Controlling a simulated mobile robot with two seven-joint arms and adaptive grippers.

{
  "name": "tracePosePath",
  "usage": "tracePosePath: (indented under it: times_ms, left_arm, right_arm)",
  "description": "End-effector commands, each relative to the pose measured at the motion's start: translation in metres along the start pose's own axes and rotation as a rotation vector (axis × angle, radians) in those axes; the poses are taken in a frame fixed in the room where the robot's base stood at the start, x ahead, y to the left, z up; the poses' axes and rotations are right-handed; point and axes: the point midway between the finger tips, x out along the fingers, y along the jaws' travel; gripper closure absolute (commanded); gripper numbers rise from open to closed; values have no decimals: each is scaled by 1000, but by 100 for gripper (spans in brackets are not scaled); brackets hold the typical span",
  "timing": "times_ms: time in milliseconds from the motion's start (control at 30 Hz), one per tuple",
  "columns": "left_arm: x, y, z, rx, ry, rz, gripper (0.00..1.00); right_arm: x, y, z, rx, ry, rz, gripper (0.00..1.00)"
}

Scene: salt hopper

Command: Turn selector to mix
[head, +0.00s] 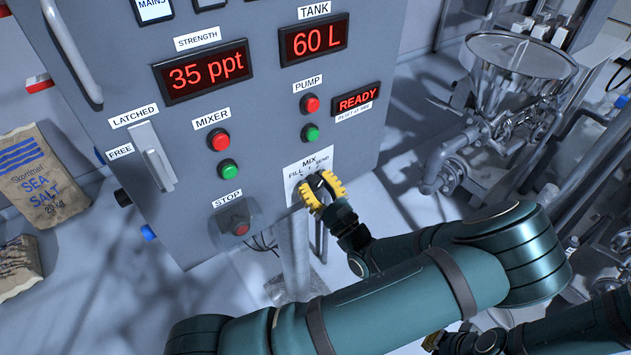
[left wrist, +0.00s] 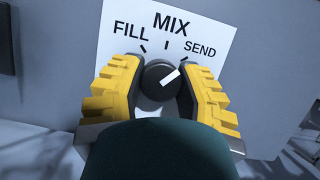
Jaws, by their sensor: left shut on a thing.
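The selector is a dark round knob (left wrist: 157,73) with a white pointer line, on a white plate (left wrist: 120,32) marked FILL, MIX and SEND. In the left wrist view the pointer leans up and right, toward the SEND mark and away from the MIX mark at the top. My left gripper (head: 322,191) is shut on the knob, with one yellow finger on each side. In the head view the gripper hides most of the knob. My right gripper (head: 436,341) shows only in part at the bottom edge, and its jaws are unclear.
Above are red and green PUMP buttons (head: 311,118), a READY display (head: 357,99) and MIXER buttons (head: 224,155). A covered STOP button (head: 240,228) sits to the left, near a latch handle (head: 152,157). A metal hopper (head: 515,60) with pipes stands at right.

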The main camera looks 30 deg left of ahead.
Motion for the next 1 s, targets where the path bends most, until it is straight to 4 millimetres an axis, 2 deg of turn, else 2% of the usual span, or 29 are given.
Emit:
tracePosePath:
  times_ms: [600,1000]
  left_arm:
    - [1,-1,2,-453,-3,188,100]
    - [2,-1,1,-612,-3,254,100]
  right_arm:
    - [-20,-8,2,1,-10,0,100]
    - [-24,-9,0,3,-4,0,100]
